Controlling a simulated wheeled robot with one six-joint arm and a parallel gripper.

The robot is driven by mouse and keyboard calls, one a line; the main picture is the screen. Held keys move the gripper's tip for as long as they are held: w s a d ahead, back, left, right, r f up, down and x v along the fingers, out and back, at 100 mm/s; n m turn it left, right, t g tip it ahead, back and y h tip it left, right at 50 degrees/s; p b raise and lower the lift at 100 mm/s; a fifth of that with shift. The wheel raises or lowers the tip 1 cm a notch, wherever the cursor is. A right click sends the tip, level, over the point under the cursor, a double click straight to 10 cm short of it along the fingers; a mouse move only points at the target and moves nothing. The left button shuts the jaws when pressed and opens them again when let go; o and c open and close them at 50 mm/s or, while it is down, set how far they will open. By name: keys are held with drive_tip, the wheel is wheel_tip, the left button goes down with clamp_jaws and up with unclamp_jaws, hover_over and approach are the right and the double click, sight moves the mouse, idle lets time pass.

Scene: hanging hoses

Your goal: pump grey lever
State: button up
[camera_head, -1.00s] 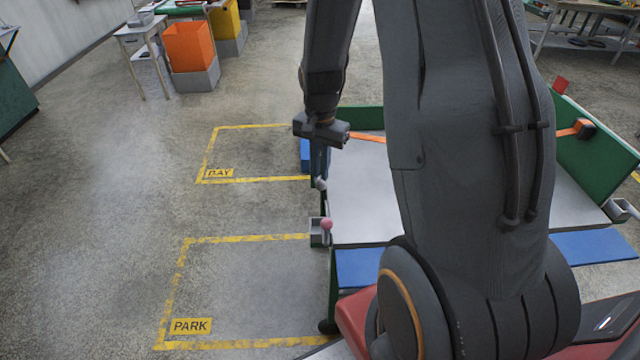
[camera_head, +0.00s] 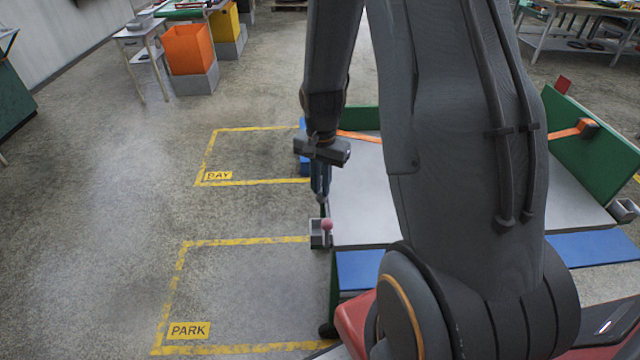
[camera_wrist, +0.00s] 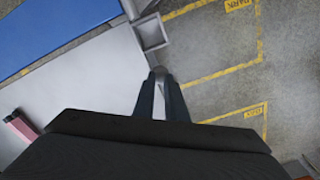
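The grey lever's rounded knob (camera_wrist: 160,72) shows at the fingertips in the wrist view. My gripper (camera_head: 321,196) points down at the left edge of the metal-topped table (camera_head: 358,205). In the wrist view its two dark fingers (camera_wrist: 161,84) are close together with the knob between their tips, and they look shut on it. The lever's shaft and base are mostly hidden by the fingers. A second lever with a pink knob (camera_head: 327,225) stands in a grey box (camera_head: 318,240) just nearer on the same edge.
Green side panels (camera_head: 590,140) and blue strips (camera_head: 590,247) border the table. The floor there is clear.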

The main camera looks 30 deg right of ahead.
sight(322, 200)
drive_tip(key=shift+s+a+f+b, duration=0.1)
drive_tip(key=shift+s+f+b, duration=0.15)
drive_tip(key=shift+f, duration=0.5)
drive_tip(key=shift+s+a+f+b, duration=0.1)
drive_tip(key=shift+f+b, duration=0.25)
drive_tip(key=shift+f, duration=0.4)
drive_tip(key=shift+f, duration=0.15)
drive_tip(key=shift+f+b, duration=0.45)
drive_tip(key=shift+f, duration=0.35)
drive_tip(key=shift+w+d+r+p, duration=0.15)
drive_tip(key=shift+r+p, duration=1.85)
drive_tip(key=shift+r, duration=0.7)
drive_tip(key=shift+w+d+r+p, duration=0.1)
drive_tip(key=shift+w+r+p, duration=0.25)
drive_tip(key=shift+r, duration=0.3)
drive_tip(key=shift+w+d+r+p, duration=0.15)
drive_tip(key=shift+w+r+p, duration=0.15)
drive_tip(key=shift+r+p, duration=0.3)
drive_tip(key=shift+w+d+r+p, duration=0.1)
drive_tip(key=shift+w+r+p, duration=0.2)
drive_tip(key=shift+r, duration=0.45)
drive_tip(key=shift+r, duration=0.1)
